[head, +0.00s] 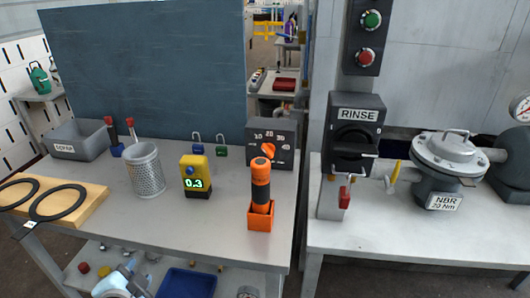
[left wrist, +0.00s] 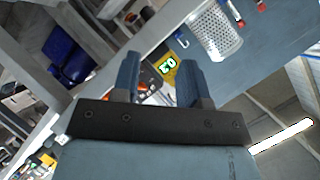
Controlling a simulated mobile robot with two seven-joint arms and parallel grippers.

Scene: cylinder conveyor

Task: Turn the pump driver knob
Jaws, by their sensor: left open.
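The pump driver knob (head: 268,152) is orange. It sits on the front of a dark grey box (head: 285,162) with a numbered scale, at the back right of the left table. The knob is slanted. My left gripper (head: 130,270) shows at the bottom left of the head view, low in front of the table and well apart from the knob. In the left wrist view its two blue fingers (left wrist: 158,65) are spread, with nothing held between them. I cannot make out the knob surely in that view. My right gripper is not in view.
An orange holder with a black-and-orange tool (head: 260,215) stands in front of the knob box. A yellow meter (head: 195,174), a mesh basket (head: 147,172) and a wooden board with black rings (head: 75,212) are further left. A RINSE switch (head: 355,135) is to the right.

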